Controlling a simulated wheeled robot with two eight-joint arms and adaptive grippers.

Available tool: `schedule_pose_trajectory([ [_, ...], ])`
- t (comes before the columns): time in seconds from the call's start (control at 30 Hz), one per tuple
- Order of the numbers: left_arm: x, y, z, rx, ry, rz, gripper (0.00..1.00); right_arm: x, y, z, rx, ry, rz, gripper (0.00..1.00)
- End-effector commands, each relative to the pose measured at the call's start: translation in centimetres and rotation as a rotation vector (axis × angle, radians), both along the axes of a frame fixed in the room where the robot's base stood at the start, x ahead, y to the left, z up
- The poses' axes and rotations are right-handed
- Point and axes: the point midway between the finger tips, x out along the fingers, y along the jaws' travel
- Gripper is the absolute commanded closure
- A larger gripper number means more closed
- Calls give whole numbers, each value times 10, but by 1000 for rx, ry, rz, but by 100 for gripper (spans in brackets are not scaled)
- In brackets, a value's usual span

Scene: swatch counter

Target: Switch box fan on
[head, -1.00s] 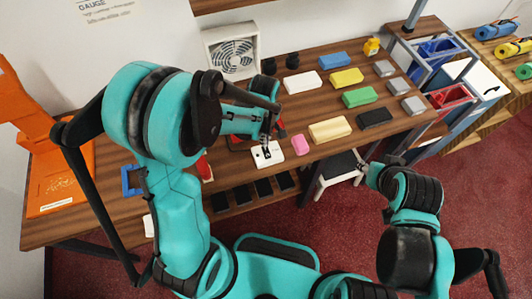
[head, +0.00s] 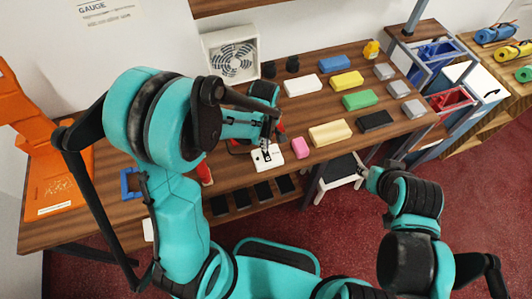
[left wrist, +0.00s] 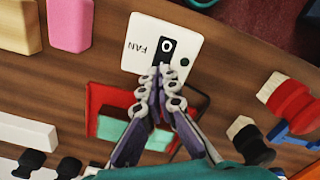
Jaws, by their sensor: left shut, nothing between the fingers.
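The white box fan (head: 232,55) stands against the wall at the back of the wooden counter. A white switch plate (head: 275,159) lies near the counter's front edge. In the left wrist view the plate (left wrist: 140,38) reads "FAN" and has a black rocker (left wrist: 167,47) with an "O" mark and a dark green dot beside it. My left gripper (left wrist: 158,70) is shut and empty, its fingertips at the rocker's end opposite the "O"; I cannot tell whether they touch. In the head view my left gripper (head: 266,145) is over the plate. My right gripper (head: 362,170) is away by the stool, its fingers too small to judge.
A pink block (head: 300,147) lies just right of the plate, with a cream block (head: 330,132) beyond it. A red and green object (left wrist: 115,122) lies under my left fingers.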

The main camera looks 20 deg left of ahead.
Motion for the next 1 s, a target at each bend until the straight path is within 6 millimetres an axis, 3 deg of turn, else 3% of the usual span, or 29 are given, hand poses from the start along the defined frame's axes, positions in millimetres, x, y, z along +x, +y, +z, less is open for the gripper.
schedule_pose_trajectory([
  [1.0,0,0,-8,0,0,0,100,0,0,-7,0,0,0,60],
])
